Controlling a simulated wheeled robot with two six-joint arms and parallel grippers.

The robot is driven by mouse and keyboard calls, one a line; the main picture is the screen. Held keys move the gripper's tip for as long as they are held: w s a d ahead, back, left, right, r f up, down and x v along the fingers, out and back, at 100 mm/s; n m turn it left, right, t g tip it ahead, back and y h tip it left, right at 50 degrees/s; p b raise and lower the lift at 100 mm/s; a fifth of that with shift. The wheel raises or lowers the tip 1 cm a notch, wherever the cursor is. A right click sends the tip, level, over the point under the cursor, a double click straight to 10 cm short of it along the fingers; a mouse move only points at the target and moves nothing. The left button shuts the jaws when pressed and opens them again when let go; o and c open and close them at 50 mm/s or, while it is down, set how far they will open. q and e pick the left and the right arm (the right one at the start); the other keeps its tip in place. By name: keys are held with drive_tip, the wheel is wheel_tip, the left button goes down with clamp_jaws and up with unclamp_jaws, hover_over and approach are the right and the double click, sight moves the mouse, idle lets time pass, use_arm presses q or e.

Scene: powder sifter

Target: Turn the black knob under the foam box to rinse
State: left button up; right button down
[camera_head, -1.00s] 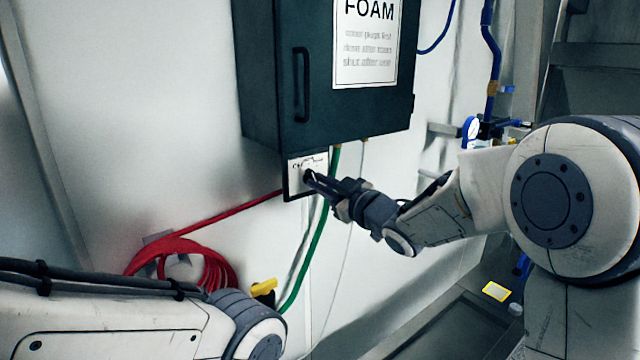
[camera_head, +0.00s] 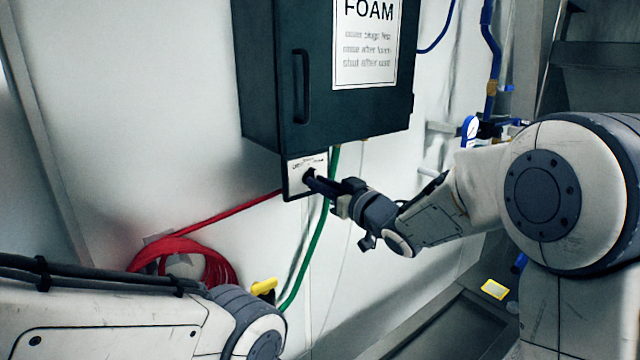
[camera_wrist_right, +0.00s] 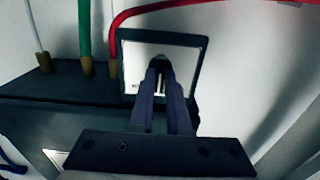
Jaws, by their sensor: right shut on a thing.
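The dark foam box (camera_head: 270,80) hangs on the wall, with a small white knob panel (camera_head: 294,184) in a dark frame under its lower edge. The black knob (camera_head: 308,173) sits on this panel and is mostly hidden by my fingers. My right gripper (camera_head: 313,181) is shut on the knob. In the right wrist view, the fingers (camera_wrist_right: 160,70) reach to the middle of the panel (camera_wrist_right: 185,62), and the knob's pointing direction cannot be read. Of my left arm only links show at lower left; its gripper is out of view.
A red hose (camera_head: 215,262) hangs coiled on the wall at left, its line running up to the panel. A green hose (camera_head: 313,240) drops from under the box, close behind my right fingers.

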drive_tip(key=c, duration=0.9)
unclamp_jaws()
drive_tip(key=b+v, duration=0.3)
drive_tip(key=v, duration=0.7)
drive_tip(key=shift+s+d+b, duration=0.2)
drive_tip(key=shift+s+b, duration=0.05)
drive_tip(key=shift+b, duration=0.15)
